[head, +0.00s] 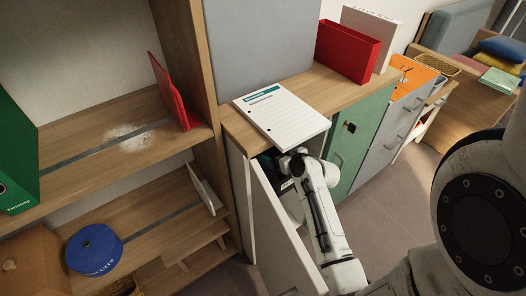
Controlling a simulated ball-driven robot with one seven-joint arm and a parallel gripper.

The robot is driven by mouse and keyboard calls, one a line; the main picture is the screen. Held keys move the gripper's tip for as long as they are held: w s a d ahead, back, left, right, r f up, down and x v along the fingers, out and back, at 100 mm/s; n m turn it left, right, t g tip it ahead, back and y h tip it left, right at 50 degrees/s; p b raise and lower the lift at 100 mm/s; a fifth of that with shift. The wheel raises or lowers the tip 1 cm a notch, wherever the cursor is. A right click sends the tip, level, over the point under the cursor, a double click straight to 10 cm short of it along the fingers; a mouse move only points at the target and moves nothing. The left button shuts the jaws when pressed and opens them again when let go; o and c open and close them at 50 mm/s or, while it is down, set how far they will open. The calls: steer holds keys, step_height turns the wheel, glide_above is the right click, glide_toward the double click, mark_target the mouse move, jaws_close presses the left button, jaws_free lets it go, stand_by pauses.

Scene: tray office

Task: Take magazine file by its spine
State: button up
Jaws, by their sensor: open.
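A red open-topped file (347,50) stands on the wooden cabinet top, with a white file (374,24) right behind it. Which of these is the magazine file, or whether it is inside the cabinet, I cannot tell. My arm reaches into the open cabinet below a paper pad. My gripper (280,162) is at the cabinet opening, largely hidden by my wrist and the cabinet top; its jaws are open. A dark thing with a white label (287,184) shows just below my wrist, inside the cabinet. Contact between it and my gripper cannot be seen.
The open cabinet door (284,232) stands left of my arm. The paper pad (281,115) overhangs the cabinet's front edge. Left shelves hold a red upright piece (169,92), a green binder (14,160) and a blue round tin (94,250). Floor is clear at right.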

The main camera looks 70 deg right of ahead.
steer(key=x, duration=0.2)
steer(key=shift+w+d+f, duration=0.15)
steer(key=shift+w+d, duration=0.05)
steer(key=shift+d, duration=0.05)
steer(key=shift+c, duration=0.3)
steer(key=c, duration=0.7)
steer(key=shift+c, duration=0.4)
